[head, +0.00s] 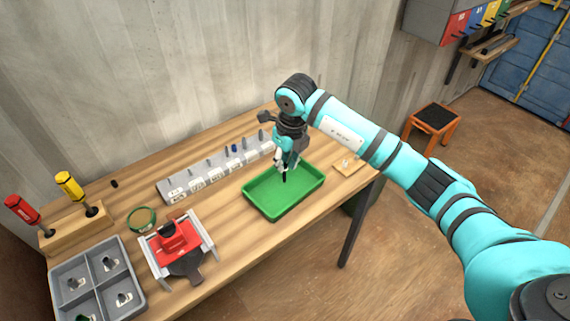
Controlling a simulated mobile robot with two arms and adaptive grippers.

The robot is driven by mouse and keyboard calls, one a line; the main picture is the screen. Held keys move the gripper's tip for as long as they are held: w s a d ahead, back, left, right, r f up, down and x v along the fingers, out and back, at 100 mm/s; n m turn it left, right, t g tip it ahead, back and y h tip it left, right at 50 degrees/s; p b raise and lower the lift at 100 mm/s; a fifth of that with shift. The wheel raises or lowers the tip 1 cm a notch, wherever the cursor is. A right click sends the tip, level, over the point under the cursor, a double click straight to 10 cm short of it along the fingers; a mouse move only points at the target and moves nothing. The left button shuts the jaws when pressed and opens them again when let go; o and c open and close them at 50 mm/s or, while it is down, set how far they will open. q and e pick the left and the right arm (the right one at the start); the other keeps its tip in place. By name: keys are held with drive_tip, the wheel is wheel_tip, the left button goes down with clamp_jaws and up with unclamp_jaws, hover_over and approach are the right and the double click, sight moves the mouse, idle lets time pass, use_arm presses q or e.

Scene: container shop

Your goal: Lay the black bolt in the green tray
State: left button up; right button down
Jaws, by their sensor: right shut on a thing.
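The green tray (299,203) lies on the wooden workbench, right of its middle. My right gripper (284,169) is over the far part of the tray, pointing down, and is shut on the black bolt (285,178). The bolt hangs upright below the fingertips, above the tray floor or close to it. I cannot tell whether it touches the floor. The upper part of the bolt is hidden by the fingers. My left gripper is not in view.
A grey rack (183,186) with upright pins stands behind the tray. A red and grey fixture (172,240), a green ring (141,219), a compartment tray (135,303) and a screwdriver block (66,231) are at left. A small wooden plate (347,169) lies right of the tray.

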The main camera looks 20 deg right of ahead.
sight(286, 165)
drive_tip(key=shift+w, duration=0.3)
wheel_tip(286, 165, down, 3)
drive_tip(key=shift+s+r+p, duration=0.1)
drive_tip(key=shift+r+p, duration=0.1)
drive_tip(key=shift+p, duration=0.75)
drive_tip(key=shift+f, duration=0.5)
drive_tip(key=shift+f, duration=0.1)
drive_tip(key=shift+f, duration=0.15)
drive_tip(key=c, duration=1.3)
unclamp_jaws()
drive_tip(key=shift+o, duration=0.2)
